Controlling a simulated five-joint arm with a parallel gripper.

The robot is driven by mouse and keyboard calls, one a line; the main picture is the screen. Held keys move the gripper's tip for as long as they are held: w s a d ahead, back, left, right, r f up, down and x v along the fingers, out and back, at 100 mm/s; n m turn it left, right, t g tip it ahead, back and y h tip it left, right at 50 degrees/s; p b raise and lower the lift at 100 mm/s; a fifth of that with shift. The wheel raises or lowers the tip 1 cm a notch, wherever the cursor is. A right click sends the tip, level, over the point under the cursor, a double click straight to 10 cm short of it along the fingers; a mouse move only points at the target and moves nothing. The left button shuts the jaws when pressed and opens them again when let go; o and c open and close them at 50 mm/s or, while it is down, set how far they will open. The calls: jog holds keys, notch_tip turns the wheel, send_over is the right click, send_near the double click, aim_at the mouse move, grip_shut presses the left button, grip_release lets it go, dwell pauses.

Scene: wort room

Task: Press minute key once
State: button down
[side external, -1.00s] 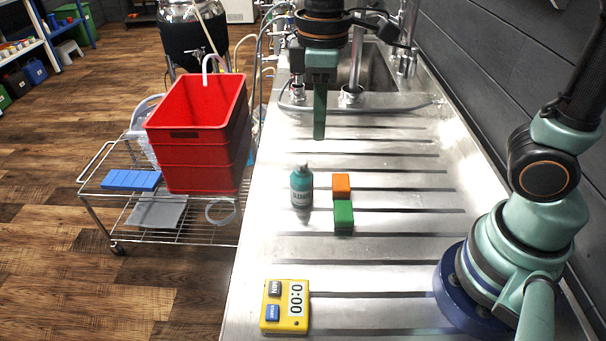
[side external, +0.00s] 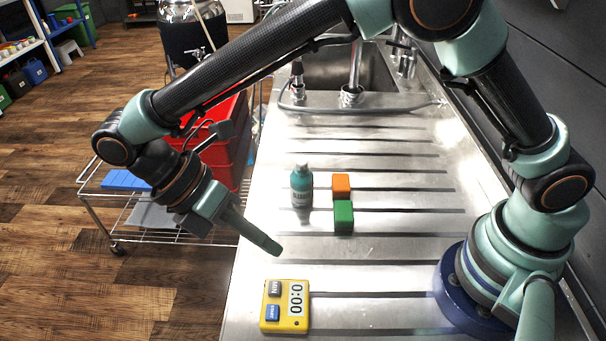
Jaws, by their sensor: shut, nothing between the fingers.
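The yellow timer (side external: 285,306) lies on the near left part of the steel draining board. Its display reads 0:00. My gripper (side external: 274,248) is shut and empty. Its fingertips are above and just beyond the timer's far edge in the picture, apart from the MIN key. No part of the timer is hidden.
A teal bottle (side external: 301,186), an orange block (side external: 341,186) and a green block (side external: 343,217) stand beyond the timer. A red crate (side external: 226,150) on a wire trolley (side external: 205,236) is partly behind my arm. The board right of the timer is clear.

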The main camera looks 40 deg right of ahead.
aim_at(270, 288)
jog(key=shift+f, duration=0.1)
dwell(0.3)
jog(key=shift+f, duration=4.35)
jog(key=shift+w+f, duration=0.1)
jog(key=shift+f, duration=0.35)
jog(key=shift+f, duration=0.4)
jog(key=shift+r, duration=0.85)
